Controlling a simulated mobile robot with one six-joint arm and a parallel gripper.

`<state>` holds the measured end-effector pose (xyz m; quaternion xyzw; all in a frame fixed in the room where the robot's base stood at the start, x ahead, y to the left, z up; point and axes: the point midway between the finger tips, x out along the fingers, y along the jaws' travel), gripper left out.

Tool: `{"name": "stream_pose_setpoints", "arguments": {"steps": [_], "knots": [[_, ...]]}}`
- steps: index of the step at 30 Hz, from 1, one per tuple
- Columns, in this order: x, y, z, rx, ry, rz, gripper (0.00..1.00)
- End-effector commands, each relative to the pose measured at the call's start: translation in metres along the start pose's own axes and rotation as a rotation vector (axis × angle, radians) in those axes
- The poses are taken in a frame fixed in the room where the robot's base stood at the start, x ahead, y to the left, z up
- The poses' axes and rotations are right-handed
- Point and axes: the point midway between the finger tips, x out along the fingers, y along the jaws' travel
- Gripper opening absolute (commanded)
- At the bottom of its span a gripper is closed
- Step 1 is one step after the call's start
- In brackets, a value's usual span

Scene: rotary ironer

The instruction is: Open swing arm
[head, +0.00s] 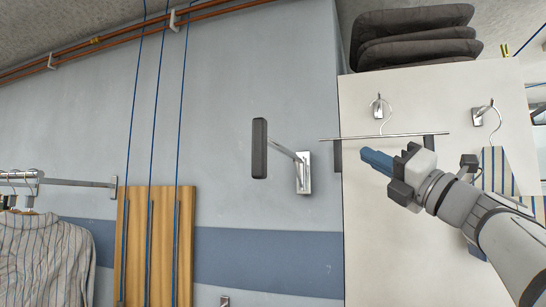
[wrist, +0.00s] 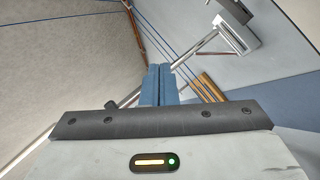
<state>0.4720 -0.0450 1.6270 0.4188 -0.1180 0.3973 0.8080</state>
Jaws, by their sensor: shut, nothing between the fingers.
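The wall-mounted swing arm shows in the head view as a short metal rod (head: 285,151) running from a metal wall plate (head: 304,174) to an upright dark pad (head: 259,148) at its left end. In the wrist view the metal plate (wrist: 236,33) and part of the dark pad (wrist: 234,9) show at the upper right. My gripper (head: 364,155) is to the right of the plate, in front of the white panel, and apart from the swing arm. Its blue fingers (wrist: 158,70) are together and empty, pointing left in the head view.
A metal hanger (head: 383,135) hangs from a hook on the white panel (head: 380,240), close to my fingers. Dark cushions (head: 415,38) lie on top. A wooden board (head: 155,240) and a striped shirt (head: 45,260) are at left.

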Motion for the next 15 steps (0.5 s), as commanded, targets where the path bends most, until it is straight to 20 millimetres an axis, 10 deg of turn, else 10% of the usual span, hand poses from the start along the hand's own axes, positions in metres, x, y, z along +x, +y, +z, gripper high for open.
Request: {"name": "stream_pose_setpoints", "arguments": {"steps": [6, 15], "knots": [[-0.014, 0.057, -0.023, -0.400, 0.421, 0.181, 0.00], [-0.045, 0.074, -0.044, -0.572, 0.693, 0.281, 0.00]]}}
